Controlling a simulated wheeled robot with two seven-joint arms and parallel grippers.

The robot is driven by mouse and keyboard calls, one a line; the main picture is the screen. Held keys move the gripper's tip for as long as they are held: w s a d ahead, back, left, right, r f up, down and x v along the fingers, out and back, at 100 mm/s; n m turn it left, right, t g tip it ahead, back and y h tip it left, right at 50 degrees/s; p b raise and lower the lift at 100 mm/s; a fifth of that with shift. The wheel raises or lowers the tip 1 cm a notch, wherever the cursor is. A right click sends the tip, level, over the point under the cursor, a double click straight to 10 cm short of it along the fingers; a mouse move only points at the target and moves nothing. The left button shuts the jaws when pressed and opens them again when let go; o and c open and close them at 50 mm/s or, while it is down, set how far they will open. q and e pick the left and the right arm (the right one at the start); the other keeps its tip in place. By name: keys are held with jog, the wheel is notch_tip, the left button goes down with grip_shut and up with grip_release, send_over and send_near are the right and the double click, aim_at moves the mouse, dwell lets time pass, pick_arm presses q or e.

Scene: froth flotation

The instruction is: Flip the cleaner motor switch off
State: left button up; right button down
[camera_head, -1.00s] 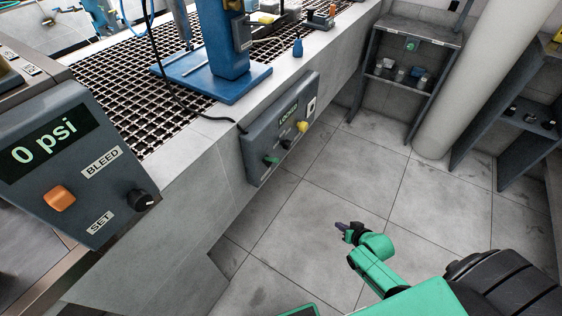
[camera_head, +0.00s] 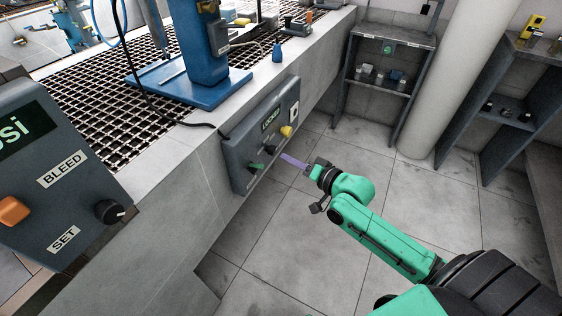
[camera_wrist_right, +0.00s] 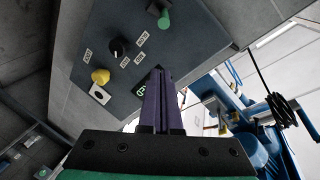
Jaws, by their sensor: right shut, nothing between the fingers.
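A dark grey control panel (camera_head: 235,158) is mounted on the side of the concrete bench. It also shows in the wrist view (camera_wrist_right: 195,50). It carries a green handle (camera_wrist_right: 164,18), a black knob (camera_wrist_right: 117,46), a yellow knob (camera_wrist_right: 100,76) and a white plate with a dark centre (camera_wrist_right: 98,94). A lit green display seems to read LOCKED (camera_head: 271,119); my fingers partly cover it in the wrist view.
A grey box with BLEED and SET labels, an orange button and a black knob (camera_head: 108,212) stands at the left. A blue machine (camera_head: 206,50) stands on the grating above the panel. Shelves (camera_head: 345,85) and a pale column (camera_head: 455,80) stand behind. The tiled floor is clear.

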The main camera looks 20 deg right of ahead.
aim_at(256, 166)
jog(key=x, duration=0.8)
jog(key=shift+w+a+b, duration=0.2)
jog(key=shift+w+b, duration=0.1)
jog(key=shift+b, duration=0.05)
jog(key=s+a+f, duration=0.1)
jog(key=s+a+f+p, duration=0.1)
jog(key=s, duration=0.1)
jog(key=shift+f, duration=0.1)
jog(key=shift+s+d+f+b, duration=0.1)
jog(key=shift+f+b, duration=0.15)
jog(key=shift+b, duration=0.35)
